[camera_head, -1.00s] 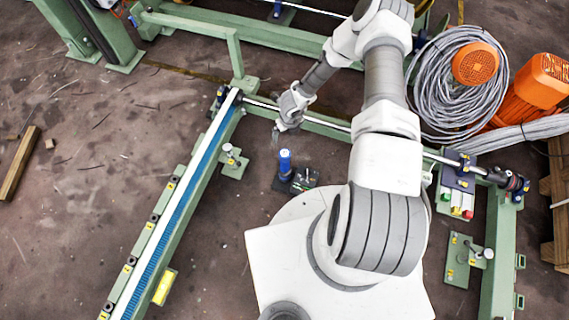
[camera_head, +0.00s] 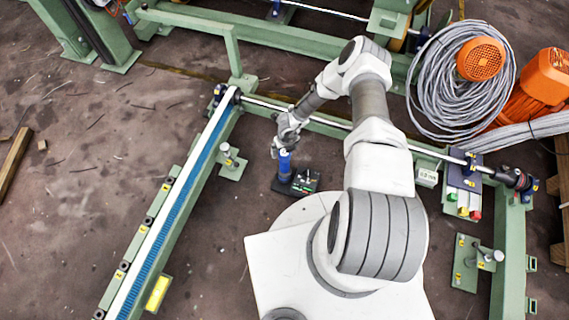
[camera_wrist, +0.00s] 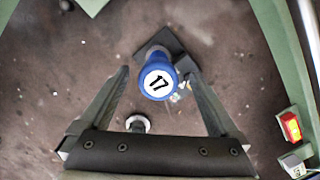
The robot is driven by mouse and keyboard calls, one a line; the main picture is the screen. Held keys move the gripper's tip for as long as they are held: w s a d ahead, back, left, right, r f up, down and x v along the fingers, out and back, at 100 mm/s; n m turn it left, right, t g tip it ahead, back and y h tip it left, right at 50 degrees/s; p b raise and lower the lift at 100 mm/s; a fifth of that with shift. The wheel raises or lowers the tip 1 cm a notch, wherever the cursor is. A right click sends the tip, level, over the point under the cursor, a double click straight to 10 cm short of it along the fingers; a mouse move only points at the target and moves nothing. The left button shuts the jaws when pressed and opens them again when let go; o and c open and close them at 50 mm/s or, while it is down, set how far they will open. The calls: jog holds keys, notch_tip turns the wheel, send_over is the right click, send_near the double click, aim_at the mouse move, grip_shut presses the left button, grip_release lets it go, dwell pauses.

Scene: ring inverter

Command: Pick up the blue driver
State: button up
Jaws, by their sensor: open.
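The blue driver (camera_head: 285,167) stands upright on a small dark base (camera_head: 297,183) on the floor, just in front of my white base. In the wrist view the blue driver (camera_wrist: 157,80) is seen from above, its round white top marked 17. My gripper (camera_head: 282,149) is over the driver's top in the head view. In the wrist view my gripper (camera_wrist: 158,72) is open, with one finger to each side of the driver. The driver's lower part is mostly hidden from above.
A green frame with a blue-toothed rail (camera_head: 175,220) runs along the left. A metal bar (camera_head: 340,123) crosses behind the driver. A grey cable coil (camera_head: 440,100) and orange motors (camera_head: 481,59) lie at the back right.

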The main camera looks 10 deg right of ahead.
aim_at(284, 164)
notch_tip(284, 164, down, 5)
jog(key=b, duration=0.3)
jog(key=shift+w+f, duration=0.1)
jog(key=shift+a, duration=0.1)
jog(key=shift+c, duration=0.4)
jog(key=c, duration=1.4)
grip_shut()
